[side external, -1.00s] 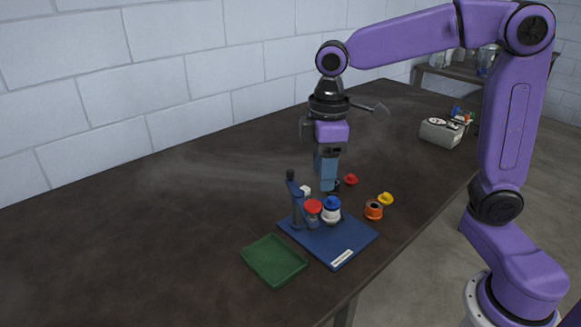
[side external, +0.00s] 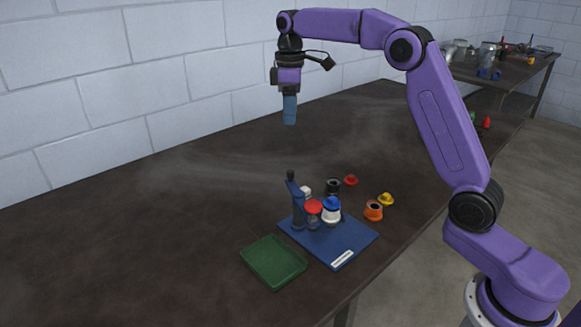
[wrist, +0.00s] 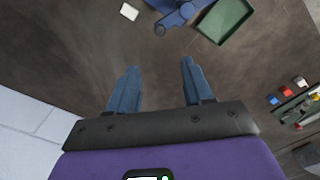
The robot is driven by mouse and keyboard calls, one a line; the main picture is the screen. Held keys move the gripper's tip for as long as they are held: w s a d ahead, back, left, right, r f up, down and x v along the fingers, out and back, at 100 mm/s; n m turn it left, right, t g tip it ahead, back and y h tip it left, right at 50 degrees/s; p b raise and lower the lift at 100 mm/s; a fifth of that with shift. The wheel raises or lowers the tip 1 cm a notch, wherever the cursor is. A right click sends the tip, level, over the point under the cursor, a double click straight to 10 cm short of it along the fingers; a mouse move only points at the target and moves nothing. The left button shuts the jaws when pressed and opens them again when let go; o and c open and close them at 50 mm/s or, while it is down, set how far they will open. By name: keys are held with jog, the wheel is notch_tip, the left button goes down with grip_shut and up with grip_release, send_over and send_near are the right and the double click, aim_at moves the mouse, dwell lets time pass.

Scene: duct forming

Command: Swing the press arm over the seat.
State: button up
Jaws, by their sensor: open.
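The press fixture stands on a blue base plate (side external: 345,243) with a white label. Its blue press arm (side external: 296,190) sits on a post at the plate's left corner and has a black knob on top. A red-topped part (side external: 313,208) stands close beside the post. A white part with a blue top (side external: 331,209) stands on the plate to its right; I cannot tell which spot is the seat. My gripper (side external: 290,122) is open and empty, high above the table behind the fixture. In the wrist view my gripper (wrist: 160,67) has its fingers apart, with the blue fixture (wrist: 180,12) cut off at the top.
A green tray (side external: 273,262) lies front left of the plate. A white block (side external: 305,191), a black part (side external: 333,186), a red part (side external: 351,180), an orange cup (side external: 373,210) and a yellow part (side external: 386,199) surround the plate. The table's left side is clear.

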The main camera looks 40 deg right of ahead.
aim_at(290, 171)
notch_tip(290, 171, down, 17)
jog(key=shift+r, duration=0.2)
dwell(0.3)
grip_shut()
